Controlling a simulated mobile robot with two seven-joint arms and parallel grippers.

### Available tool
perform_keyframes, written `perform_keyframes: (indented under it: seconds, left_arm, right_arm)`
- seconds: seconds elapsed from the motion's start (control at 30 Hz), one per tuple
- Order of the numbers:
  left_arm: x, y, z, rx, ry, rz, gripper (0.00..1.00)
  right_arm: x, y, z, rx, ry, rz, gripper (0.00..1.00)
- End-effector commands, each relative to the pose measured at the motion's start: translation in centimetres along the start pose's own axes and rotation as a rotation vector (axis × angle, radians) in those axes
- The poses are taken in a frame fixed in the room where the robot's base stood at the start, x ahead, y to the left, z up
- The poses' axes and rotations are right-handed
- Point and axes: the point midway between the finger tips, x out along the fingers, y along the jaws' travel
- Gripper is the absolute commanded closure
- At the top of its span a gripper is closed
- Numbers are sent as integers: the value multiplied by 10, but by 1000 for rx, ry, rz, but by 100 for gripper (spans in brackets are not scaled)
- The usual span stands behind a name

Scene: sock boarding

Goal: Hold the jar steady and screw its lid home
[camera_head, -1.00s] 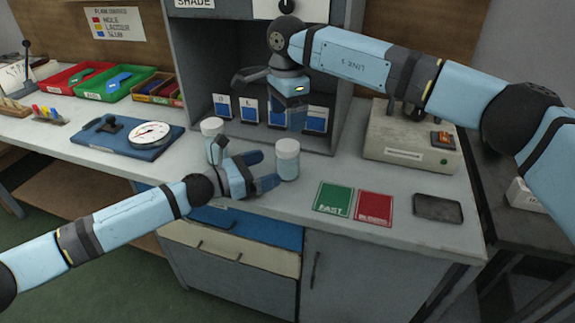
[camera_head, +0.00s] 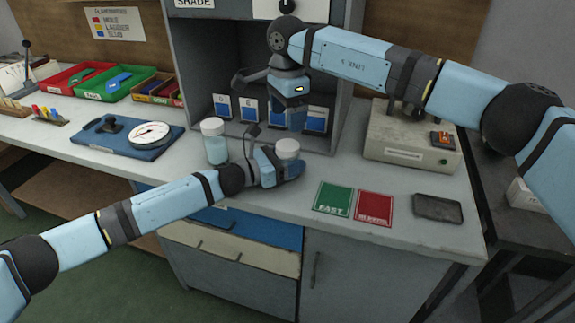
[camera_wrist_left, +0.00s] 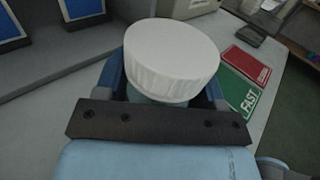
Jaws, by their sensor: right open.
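A pale blue jar with a white lid (camera_head: 287,147) stands near the bench's front edge, its body mostly hidden by my left gripper (camera_head: 280,170). In the left wrist view the white lid (camera_wrist_left: 171,55) fills the middle, with blue fingers on both sides of the jar body below it. I cannot tell whether the fingers touch the jar, nor how tightly the lid sits. A second pale jar with a white cap (camera_head: 215,145) stands to the left, apart from the hand. My right gripper (camera_head: 290,118) is open and empty, pointing down above and behind the jars.
A grey booth with blue-and-white cards (camera_head: 250,109) stands behind. A blue board with a dial (camera_head: 148,133) lies left, beyond it red and green trays (camera_head: 118,84). Green (camera_head: 333,198) and red (camera_head: 374,207) cards and a dark tray (camera_head: 438,208) lie right. A beige machine (camera_head: 400,140) stands behind them.

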Motion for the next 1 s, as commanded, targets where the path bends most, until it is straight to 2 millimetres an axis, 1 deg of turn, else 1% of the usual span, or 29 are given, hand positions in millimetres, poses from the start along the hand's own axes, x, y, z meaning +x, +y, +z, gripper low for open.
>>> perform_keyframes:
  seconds: [0.03, 0.23, 0.27, 0.33, 0.5, 0.6, 0.7, 1.0]
  left_arm:
    - [0, 0, 0, 0, 0, 0, 52]
    - [0, 0, 0, 0, 0, 0, 98]
    - [0, 0, 0, 0, 0, 0, 100]
    - [0, 0, 0, 0, 0, 0, 100]
    - [0, 0, 0, 0, 0, 0, 100]
    - [0, 0, 0, 0, 0, 0, 100]
    - [0, 0, 0, 0, 0, 0, 100]
    - [0, 0, 0, 0, 0, 0, 100]
  right_arm:
    - [0, 0, 0, 0, 0, 0, 20]
    - [0, 0, 0, 10, 0, 0, 20]
    - [0, 0, 0, 24, 0, 0, 20]
    - [0, 0, 0, 81, -1, 0, 20]
    - [0, 0, 0, 284, -1, 0, 20]
    - [0, 0, 0, 363, -1, 1, 20]
    - [0, 0, 0, 395, -1, 1, 20]
    - [1, 0, 0, 394, 0, 1, 20]
